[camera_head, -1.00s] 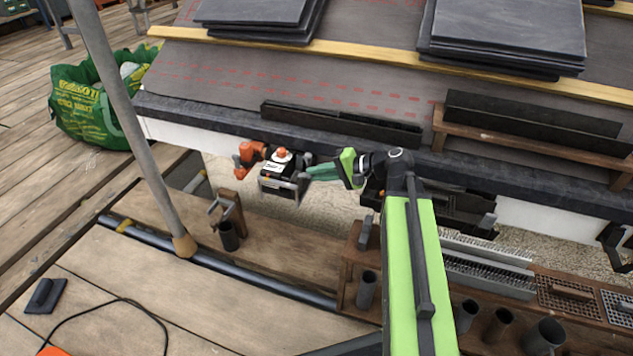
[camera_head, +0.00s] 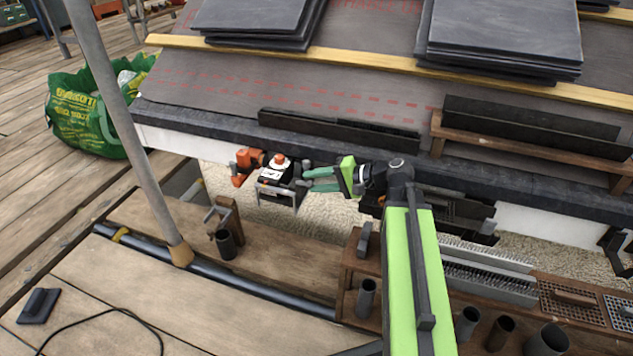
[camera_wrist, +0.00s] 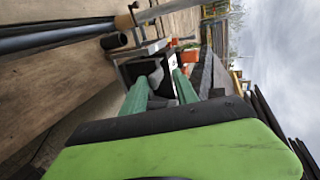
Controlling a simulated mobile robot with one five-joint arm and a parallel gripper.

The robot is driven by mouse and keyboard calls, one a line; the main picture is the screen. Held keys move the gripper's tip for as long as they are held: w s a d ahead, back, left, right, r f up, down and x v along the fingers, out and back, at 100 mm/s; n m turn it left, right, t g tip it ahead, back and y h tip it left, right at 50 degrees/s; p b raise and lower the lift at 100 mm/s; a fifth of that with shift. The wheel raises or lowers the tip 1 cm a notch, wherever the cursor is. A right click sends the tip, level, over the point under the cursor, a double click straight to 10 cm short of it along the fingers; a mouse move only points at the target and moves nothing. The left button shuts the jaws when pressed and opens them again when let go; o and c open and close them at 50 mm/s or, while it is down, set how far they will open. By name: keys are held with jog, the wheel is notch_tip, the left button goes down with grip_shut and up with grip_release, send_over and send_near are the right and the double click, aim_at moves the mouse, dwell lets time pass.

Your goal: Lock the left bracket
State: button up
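The left bracket is a black box (camera_head: 273,176) with an orange knob (camera_head: 279,160) on top, an orange part on its left and a grey metal loop (camera_head: 288,199) at its front. It sits against the white wall just under the roof edge. My gripper (camera_head: 308,180) has teal fingers spread apart, just right of the box, with nothing visible between them. In the wrist view the fingers (camera_wrist: 158,82) are apart and point towards the box and the grey frame (camera_wrist: 140,57). Whether a fingertip touches the bracket I cannot tell.
The dark gutter edge (camera_head: 200,117) runs just above my gripper. A grey pole (camera_head: 125,120) stands to the left. A wooden rack (camera_head: 349,290) with dark tubes is at the lower right. Stacked slates (camera_head: 507,35) lie on the roof. The boards at lower left are mostly clear.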

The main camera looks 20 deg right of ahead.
jog(key=p+v, duration=0.6)
jog(key=v, duration=1.1)
jog(key=shift+s+d, duration=0.15)
jog(key=shift+d, duration=0.05)
